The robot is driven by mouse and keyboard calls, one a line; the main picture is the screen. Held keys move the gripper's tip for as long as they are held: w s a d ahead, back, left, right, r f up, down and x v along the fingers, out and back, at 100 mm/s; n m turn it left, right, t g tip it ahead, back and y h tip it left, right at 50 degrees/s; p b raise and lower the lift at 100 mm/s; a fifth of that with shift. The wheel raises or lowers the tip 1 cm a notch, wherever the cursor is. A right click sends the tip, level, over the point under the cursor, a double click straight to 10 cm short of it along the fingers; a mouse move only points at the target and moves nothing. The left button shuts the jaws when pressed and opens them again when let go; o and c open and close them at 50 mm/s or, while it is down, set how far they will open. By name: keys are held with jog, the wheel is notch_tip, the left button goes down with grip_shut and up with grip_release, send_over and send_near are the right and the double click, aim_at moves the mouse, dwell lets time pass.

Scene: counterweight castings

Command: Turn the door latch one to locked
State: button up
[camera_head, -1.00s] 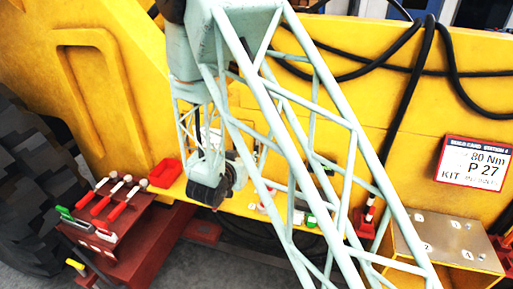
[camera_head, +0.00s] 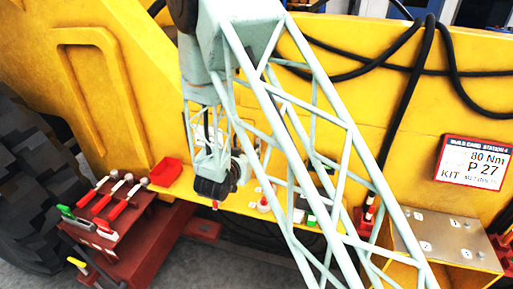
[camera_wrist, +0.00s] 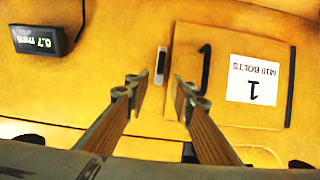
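The door latch (camera_wrist: 161,62) is a small pale plate with a dark bar, upright in the wrist view, just left of door one. Door one (camera_wrist: 222,112) is a yellow panel with a white label reading "1 M10 BOLTS", upside down, and a black handle (camera_wrist: 205,68). It looks closed. My gripper (camera_wrist: 159,88) is open and empty, its two fingers apart on either side of the latch's line. The latch shows in the gap just beyond the fingertips; I see no contact. In the head view my arm hides the latch and the door.
A dark display box (camera_wrist: 40,40) reading 6.7 mm sits left in the wrist view. In the head view a red tray (camera_head: 166,172) and a red tool rack (camera_head: 128,215) lie left of my wrist. A metal-topped yellow box (camera_head: 450,240) stands at the right.

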jog(key=shift+p+x, duration=0.75)
jog(key=shift+x, duration=4.35)
jog(key=shift+c, duration=0.6)
jog(key=c, duration=0.6)
jog(key=shift+a+n+h, duration=0.1)
jog(key=shift+n+h, duration=0.2)
jog(key=shift+n, duration=0.1)
jog(key=shift+w+a+f+n+t+h+b, duration=0.1)
jog(key=shift+a+f+n+t+h, duration=0.2)
jog(key=shift+n+h, duration=1.35)
jog(key=shift+w+a+f+n+t+h+b, duration=0.25)
jog(key=shift+n+h, duration=0.35)
jog(key=shift+n, duration=2)
jog(key=shift+s+a+f+n+t+h, duration=0.1)
jog(key=shift+a+f+n+t+h, duration=0.2)
jog(key=shift+n+h, duration=1.35)
jog(key=shift+n+y, duration=0.5)
jog(key=shift+n, duration=0.1)
